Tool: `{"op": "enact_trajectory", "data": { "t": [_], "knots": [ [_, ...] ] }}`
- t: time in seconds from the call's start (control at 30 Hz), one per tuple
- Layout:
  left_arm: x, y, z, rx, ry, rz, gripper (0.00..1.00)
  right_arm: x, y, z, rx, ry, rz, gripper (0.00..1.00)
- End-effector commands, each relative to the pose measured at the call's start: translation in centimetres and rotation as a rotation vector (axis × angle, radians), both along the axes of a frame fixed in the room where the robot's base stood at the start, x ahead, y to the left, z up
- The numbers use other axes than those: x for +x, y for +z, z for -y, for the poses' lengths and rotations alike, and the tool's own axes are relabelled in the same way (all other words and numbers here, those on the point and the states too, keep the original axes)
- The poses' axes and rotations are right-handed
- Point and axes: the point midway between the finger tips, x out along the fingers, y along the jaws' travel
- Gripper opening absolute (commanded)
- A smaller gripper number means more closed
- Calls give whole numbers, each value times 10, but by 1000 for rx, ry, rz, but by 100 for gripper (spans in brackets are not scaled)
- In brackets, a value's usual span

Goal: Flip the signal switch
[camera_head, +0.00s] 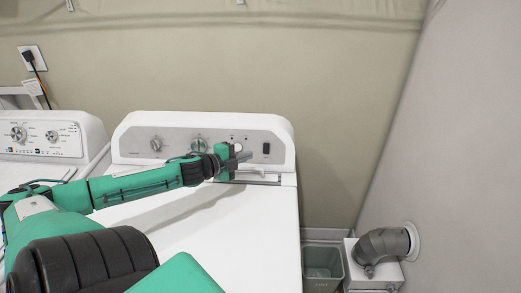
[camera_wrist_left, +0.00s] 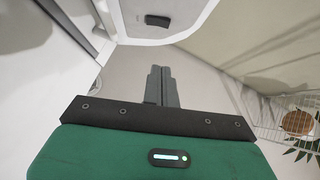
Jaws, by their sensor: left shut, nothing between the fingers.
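The signal switch (camera_head: 266,148) is a small black rocker on the right part of the white dryer's back control panel (camera_head: 285,145). It also shows at the top of the left wrist view as a dark switch (camera_wrist_left: 157,20) on a light panel. My left gripper (camera_head: 246,156) reaches across the dryer top to the panel, just left of the switch in the head view. Its two grey fingers lie together, empty, and point toward the switch in the wrist view (camera_wrist_left: 160,70). A gap shows between fingertips and switch there. My right gripper is not in view.
A second white machine (camera_head: 45,140) stands at the left. A grey-green bin (camera_head: 323,268) and a vent pipe (camera_head: 385,244) are at the lower right. The wrist view shows a wire basket (camera_wrist_left: 280,115) at right.

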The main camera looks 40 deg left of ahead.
Motion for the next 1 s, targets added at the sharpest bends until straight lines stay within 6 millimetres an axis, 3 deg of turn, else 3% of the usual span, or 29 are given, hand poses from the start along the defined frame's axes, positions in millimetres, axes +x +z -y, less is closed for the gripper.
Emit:
{"op": "enact_trajectory", "data": {
  "t": [0.9,1.0],
  "knots": [
    [64,-13,7,1,1,2,0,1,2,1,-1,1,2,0],
    [71,-15,0,1,2,2,0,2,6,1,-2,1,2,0]
  ]
}}
